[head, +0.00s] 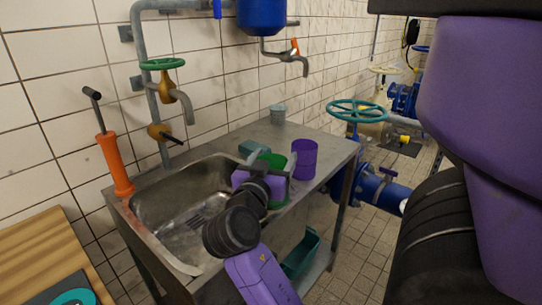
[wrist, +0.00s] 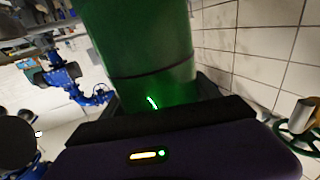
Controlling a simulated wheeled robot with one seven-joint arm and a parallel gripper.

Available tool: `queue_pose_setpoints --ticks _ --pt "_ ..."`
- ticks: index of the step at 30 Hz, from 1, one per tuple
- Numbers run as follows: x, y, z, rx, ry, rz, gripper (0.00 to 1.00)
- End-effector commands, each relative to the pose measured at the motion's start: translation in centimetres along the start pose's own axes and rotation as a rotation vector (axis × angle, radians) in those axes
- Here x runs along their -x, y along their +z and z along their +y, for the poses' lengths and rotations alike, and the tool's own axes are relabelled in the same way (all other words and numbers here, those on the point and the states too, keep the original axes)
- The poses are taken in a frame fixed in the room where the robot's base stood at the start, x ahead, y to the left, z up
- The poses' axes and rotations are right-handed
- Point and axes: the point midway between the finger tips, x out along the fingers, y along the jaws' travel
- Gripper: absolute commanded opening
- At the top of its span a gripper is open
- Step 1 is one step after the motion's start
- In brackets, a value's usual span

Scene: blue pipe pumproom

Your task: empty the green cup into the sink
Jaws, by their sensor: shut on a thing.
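The green cup (head: 273,160) is in my gripper at the right side of the sink, partly hidden behind the gripper in the head view. In the wrist view the green cup (wrist: 145,45) fills the upper middle, between the dark fingers. My gripper (head: 268,174) is shut on it. The cup looks close to upright; its contents cannot be seen. The metal sink (head: 180,218) has its basin to the left of my gripper. I cannot tell how far the cup is above the counter.
A purple cup (head: 304,160) stands close to the right of the green cup. An orange pump (head: 115,163) and taps (head: 180,95) border the sink's left and back.

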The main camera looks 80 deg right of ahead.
Motion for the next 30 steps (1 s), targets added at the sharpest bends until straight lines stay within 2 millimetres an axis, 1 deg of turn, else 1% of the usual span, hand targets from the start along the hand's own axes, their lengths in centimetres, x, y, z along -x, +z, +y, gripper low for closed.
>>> queue_pose_setpoints --ticks 1,30 --pt "0.0 -0.3 -0.1 0.017 -0.001 0.003 0.00" --pt "0.3 -1.1 -2.0 0.358 -0.003 0.048 0.00"
